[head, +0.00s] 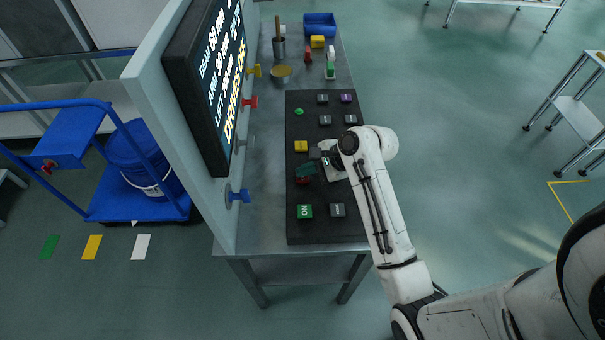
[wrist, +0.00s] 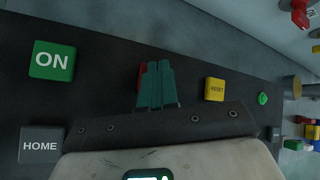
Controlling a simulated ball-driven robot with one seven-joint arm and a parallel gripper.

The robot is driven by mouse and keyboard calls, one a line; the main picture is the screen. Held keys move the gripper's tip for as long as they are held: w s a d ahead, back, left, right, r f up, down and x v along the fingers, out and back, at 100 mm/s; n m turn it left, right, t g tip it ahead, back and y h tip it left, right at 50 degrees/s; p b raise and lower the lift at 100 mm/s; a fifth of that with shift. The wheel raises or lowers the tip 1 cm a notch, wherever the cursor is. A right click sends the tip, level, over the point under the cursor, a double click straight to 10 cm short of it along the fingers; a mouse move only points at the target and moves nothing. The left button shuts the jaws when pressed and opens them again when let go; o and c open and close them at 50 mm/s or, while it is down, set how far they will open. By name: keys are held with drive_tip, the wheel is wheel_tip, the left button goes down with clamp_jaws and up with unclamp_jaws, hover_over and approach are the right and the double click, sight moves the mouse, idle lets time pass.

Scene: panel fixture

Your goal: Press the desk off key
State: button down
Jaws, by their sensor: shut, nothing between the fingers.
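A black key panel (head: 325,235) lies on the grey desk. A red key (head: 303,181) sits between the green ON key (head: 305,211) and the yellow key (head: 300,146); its label is hidden, so I cannot read it as off. My gripper (head: 305,170) is shut and empty, its teal fingers over the red key. In the wrist view, the fingers of my gripper (wrist: 155,68) cover most of the red key (wrist: 141,76); a red strip shows at their left. I cannot tell whether they touch it. The ON key (wrist: 52,62) and yellow RESET key (wrist: 215,89) flank them.
A grey HOME key (head: 337,210) is near the panel's front end. A green round button (head: 299,111), several grey keys and a purple key (head: 346,98) lie farther back. An upright screen (head: 222,80) stands left. A blue bin (head: 320,24) is at the desk's far end.

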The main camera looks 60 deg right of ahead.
sight(306, 178)
drive_tip(key=shift+r, duration=0.15)
drive_tip(key=shift+r+p, duration=0.7)
drive_tip(key=shift+p, duration=0.6)
wheel_tip(306, 178, up, 3)
drive_tip(key=p, duration=0.3)
drive_tip(key=shift+f, duration=0.2)
wheel_tip(306, 178, up, 2)
drive_tip(key=shift+r+p, duration=0.2)
drive_tip(key=shift+p, duration=0.75)
